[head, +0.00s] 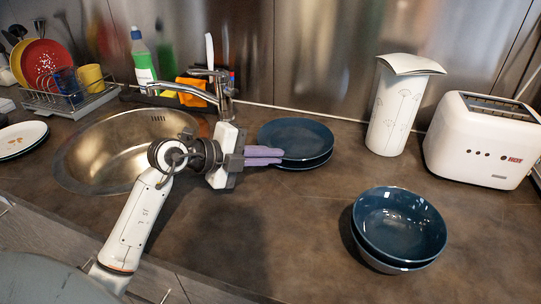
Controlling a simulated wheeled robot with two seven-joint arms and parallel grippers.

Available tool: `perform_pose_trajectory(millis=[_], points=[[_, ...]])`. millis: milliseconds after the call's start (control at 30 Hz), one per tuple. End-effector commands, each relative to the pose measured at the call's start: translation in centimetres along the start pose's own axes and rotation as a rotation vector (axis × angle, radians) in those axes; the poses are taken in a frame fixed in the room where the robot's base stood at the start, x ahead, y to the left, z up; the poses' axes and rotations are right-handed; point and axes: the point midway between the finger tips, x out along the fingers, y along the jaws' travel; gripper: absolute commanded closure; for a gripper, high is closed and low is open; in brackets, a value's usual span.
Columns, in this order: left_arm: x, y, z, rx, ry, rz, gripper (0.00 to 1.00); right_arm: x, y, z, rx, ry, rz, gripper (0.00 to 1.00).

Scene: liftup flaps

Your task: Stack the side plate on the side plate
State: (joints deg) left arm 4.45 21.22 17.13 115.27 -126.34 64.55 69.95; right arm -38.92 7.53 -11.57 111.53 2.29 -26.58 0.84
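Two dark blue side plates lie one on the other on the counter behind the sink's right side; the upper plate (298,136) covers most of the lower plate (312,165). My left gripper (280,156) is at the left front rim of these plates, its lilac fingers pointing right and lying close together. The fingers overlap the rim in the picture; I cannot tell whether they grip it. More plates, pale with a dark rim (22,138), are stacked at the far left edge, partly cut off. My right gripper is not in view.
Dark blue bowls (400,222) are stacked at the front right. A white toaster (482,140) and a white vase-like container (395,108) stand behind. The sink (110,155) with its faucet (205,90) and a dish rack (70,102) are left. The counter's front middle is clear.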

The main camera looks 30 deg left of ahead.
Motion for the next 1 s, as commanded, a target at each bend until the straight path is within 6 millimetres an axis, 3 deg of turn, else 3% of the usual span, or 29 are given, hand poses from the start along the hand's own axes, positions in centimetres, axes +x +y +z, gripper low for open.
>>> perform_pose_trajectory(millis=[467, 533, 567, 1000], points=[[0.5, 1.1, 0.1, 0.0, 0.0, -0.001, 1.0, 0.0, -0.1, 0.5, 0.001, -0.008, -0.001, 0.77], [0.5, 1.3, 0.1, -0.002, 0.001, 0.006, 0.89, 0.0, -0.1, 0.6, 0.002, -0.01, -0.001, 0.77], [0.5, 1.4, 0.1, -0.002, 0.001, 0.007, 0.88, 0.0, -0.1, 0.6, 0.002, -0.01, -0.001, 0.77], [0.3, 1.0, 0.0, -0.003, 0.002, 0.013, 0.88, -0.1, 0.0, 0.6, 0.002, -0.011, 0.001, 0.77]])
